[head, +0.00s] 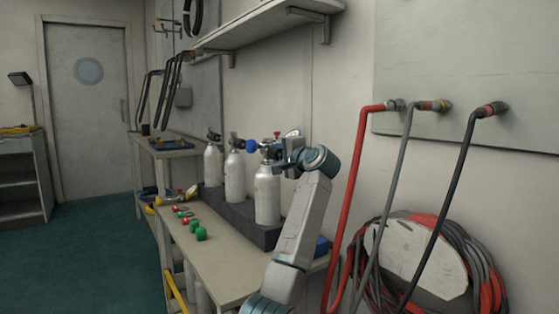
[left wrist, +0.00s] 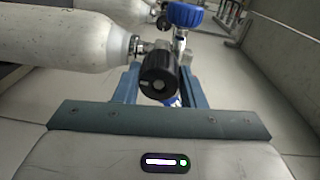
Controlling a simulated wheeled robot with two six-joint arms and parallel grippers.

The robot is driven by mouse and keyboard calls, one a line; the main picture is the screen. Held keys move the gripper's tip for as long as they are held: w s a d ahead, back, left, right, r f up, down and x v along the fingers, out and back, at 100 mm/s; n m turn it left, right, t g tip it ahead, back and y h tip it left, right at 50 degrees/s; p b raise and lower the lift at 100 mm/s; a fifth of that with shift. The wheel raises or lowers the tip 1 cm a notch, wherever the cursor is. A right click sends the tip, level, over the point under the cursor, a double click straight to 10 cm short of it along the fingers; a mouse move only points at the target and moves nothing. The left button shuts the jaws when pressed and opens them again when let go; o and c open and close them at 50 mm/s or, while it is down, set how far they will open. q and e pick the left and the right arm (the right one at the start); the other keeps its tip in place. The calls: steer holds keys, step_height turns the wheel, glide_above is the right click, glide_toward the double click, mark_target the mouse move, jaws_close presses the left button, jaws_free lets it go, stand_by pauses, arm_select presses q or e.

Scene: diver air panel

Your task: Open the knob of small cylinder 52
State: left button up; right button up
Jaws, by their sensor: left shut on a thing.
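Three small white cylinders stand in a row along the wall bench in the head view: the nearest (head: 267,198), the middle one (head: 235,178) and the farthest (head: 213,165). No number is readable on them. My left gripper (head: 277,158) is at the valve of the nearest cylinder. In the left wrist view its fingers are on either side of a black knob (left wrist: 158,75) and shut on it. The white cylinder body (left wrist: 75,38) extends to the left there. A blue knob (left wrist: 182,14) sits just beyond. My right gripper is not in view.
The cylinders stand on a dark block (head: 240,219) on the bench (head: 222,272). Green caps (head: 201,234) and small red parts lie at the bench's front left. A shelf (head: 250,25) is above. Red and grey hoses (head: 352,190) hang at the right.

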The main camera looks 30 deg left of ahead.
arm_select(q)
steer(key=shift+n, duration=0.5)
steer(key=o, duration=1)
steer(key=p+v, duration=0.1)
steer(key=v, duration=0.9)
steer(key=shift+s+d, duration=0.25)
steer(key=shift+d, duration=0.05)
